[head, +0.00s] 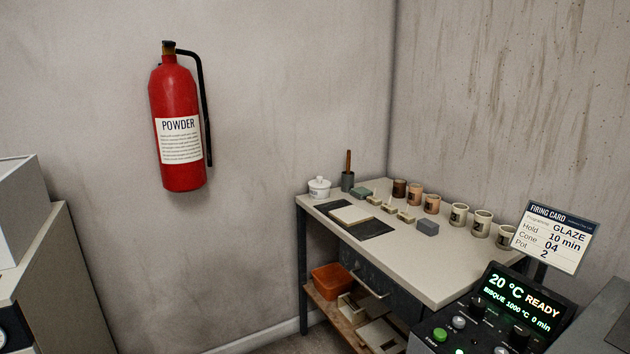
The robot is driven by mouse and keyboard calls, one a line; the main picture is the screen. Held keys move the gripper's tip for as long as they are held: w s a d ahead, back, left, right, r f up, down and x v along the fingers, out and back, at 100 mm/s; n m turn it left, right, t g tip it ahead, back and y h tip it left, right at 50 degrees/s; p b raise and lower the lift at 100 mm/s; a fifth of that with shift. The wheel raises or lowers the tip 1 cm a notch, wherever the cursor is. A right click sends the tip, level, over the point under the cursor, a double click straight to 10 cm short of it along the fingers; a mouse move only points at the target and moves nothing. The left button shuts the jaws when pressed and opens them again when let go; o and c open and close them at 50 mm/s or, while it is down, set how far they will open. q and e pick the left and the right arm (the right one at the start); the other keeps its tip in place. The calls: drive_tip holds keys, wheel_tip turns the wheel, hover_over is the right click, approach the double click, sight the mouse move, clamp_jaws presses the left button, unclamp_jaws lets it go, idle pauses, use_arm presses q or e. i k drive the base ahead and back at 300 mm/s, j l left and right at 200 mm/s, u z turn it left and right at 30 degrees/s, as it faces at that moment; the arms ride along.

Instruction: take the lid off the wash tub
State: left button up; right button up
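A small white lidded tub (319,190) with dark lettering, too small to read, stands at the far left corner of the table. Its white lid (319,181) sits on top with a small knob. It looks like the wash tub, though I cannot confirm this from the lettering. Neither of my grippers shows in the head view.
The table (455,262) holds a dark mat with a pale slab (352,215), a brush pot (348,181), small blocks and several cups (459,214). An orange bin (332,280) sits on the lower shelf. A control panel (500,318) stands in front at right.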

sight(319, 183)
drive_tip(key=i+j+u, duration=0.1)
drive_tip(key=i, duration=0.3)
drive_tip(key=i+j+u, duration=0.15)
drive_tip(key=i+j, duration=0.15)
drive_tip(key=i+j+u, duration=0.1)
drive_tip(key=i, duration=0.4)
